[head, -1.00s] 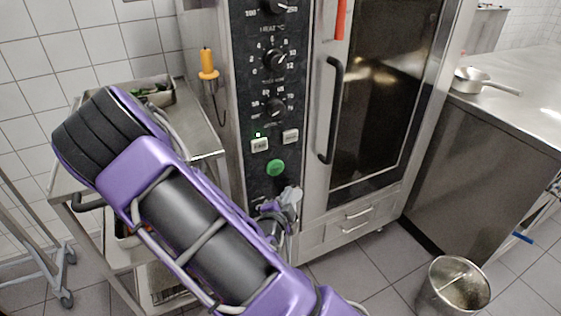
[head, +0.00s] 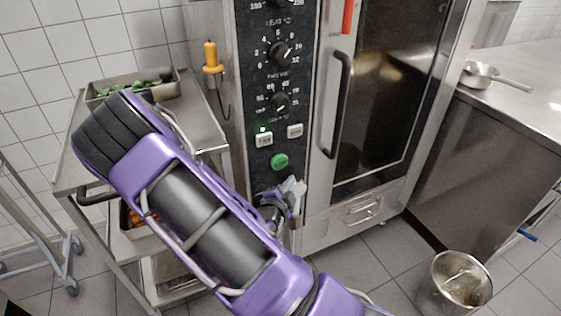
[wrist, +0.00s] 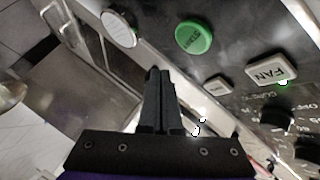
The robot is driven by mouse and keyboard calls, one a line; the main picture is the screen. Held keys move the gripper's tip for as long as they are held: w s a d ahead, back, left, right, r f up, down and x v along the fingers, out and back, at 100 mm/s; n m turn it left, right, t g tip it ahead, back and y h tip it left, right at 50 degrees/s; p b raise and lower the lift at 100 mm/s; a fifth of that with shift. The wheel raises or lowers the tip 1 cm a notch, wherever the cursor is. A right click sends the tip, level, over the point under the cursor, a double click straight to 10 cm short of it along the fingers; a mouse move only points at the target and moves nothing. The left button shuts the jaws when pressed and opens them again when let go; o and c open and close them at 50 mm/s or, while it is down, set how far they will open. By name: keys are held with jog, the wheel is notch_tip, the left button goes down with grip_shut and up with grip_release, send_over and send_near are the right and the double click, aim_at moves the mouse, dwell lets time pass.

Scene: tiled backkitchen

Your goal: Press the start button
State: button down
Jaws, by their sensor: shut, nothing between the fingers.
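The green round start button (head: 280,162) is low on the oven's dark control panel. In the wrist view the start button (wrist: 194,38) is beyond my fingertips and a little to the right, with lettering on its face. My gripper (head: 297,186) is just below and right of the button in the head view. Its fingers (wrist: 154,76) are shut together and hold nothing. They appear apart from the button; the exact gap to the panel is hard to tell.
A FAN button (wrist: 271,71) with a lit green light and a smaller pale button (wrist: 220,86) are nearby. A pale round disc (wrist: 119,29) is left of the start button. The oven handle (head: 339,105) stands out right of the panel. A trolley (head: 205,128) is left.

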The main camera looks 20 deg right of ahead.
aim_at(284, 164)
jog(key=shift+w, duration=2.4)
jog(key=shift+w+a+b, duration=0.1)
jog(key=shift+w+b, duration=0.05)
jog(key=shift+b, duration=0.3)
jog(key=shift+w, duration=0.25)
jog(key=shift+w+b, duration=0.4)
jog(key=shift+w, duration=0.05)
dwell(0.6)
jog(key=shift+s+b, duration=0.3)
jog(key=shift+s, duration=0.55)
